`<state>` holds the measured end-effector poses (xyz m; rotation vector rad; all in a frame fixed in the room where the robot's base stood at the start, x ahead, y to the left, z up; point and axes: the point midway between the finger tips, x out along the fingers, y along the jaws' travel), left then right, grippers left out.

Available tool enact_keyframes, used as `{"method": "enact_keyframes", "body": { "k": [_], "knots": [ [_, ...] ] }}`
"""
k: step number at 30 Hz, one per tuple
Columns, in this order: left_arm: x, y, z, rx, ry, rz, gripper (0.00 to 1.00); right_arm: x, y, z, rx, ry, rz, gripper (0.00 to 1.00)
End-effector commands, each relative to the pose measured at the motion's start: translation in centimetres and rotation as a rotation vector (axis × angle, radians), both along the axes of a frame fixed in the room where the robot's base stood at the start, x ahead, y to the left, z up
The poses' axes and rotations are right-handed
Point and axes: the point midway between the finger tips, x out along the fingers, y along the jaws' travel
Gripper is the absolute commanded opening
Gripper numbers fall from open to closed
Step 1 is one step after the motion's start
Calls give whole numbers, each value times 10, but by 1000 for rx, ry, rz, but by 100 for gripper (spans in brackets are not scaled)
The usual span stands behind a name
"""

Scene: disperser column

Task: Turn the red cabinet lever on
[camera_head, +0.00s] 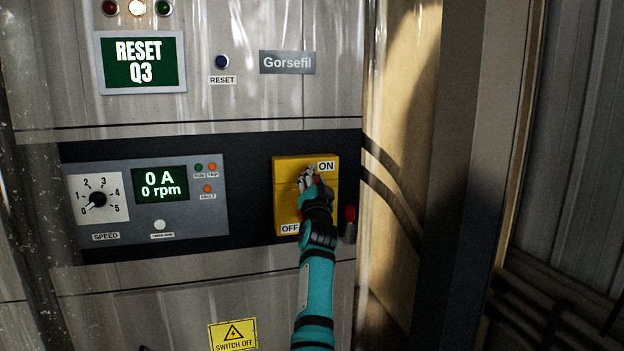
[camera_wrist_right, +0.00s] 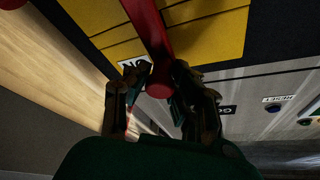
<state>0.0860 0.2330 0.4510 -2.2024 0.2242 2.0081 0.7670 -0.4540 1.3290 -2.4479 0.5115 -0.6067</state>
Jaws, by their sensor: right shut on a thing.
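The yellow switch box (camera_head: 283,190) is on the dark band of the cabinet, with an ON label (camera_head: 326,166) at its upper right and an OFF label (camera_head: 290,228) at its lower left. My right gripper (camera_head: 310,177) is at the upper part of the box, beside the ON label, and hides most of the lever in the head view. In the right wrist view the red lever (camera_wrist_right: 151,32) runs across the yellow box, its end beside the ON label (camera_wrist_right: 135,63). The right fingers (camera_wrist_right: 153,97) are shut around the lever's end. My left gripper is not in view.
A red-topped part (camera_head: 350,213) sits just right of the box. To the left, a panel has a speed dial (camera_head: 98,199) and a display (camera_head: 160,185) reading 0 A, 0 rpm. Above, a screen (camera_head: 141,62) reads RESET Q3, near a blue reset button (camera_head: 222,62).

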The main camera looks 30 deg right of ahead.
Motion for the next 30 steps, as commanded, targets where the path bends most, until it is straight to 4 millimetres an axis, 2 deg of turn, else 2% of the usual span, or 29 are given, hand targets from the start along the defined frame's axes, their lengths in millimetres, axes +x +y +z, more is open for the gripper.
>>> {"method": "enact_keyframes", "body": {
  "k": [8,9,13,23,30],
  "knots": [
    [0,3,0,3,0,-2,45,-1,-1,0,3,-3,-1,0],
    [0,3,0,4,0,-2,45,-1,-1,0,3,-3,-1,27],
    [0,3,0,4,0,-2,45,0,-1,0,2,-2,-1,44],
    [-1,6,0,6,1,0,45,-3,1,-2,1,0,0,45],
    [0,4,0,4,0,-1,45,-30,16,-12,1,-1,-1,45]
  ]
}}
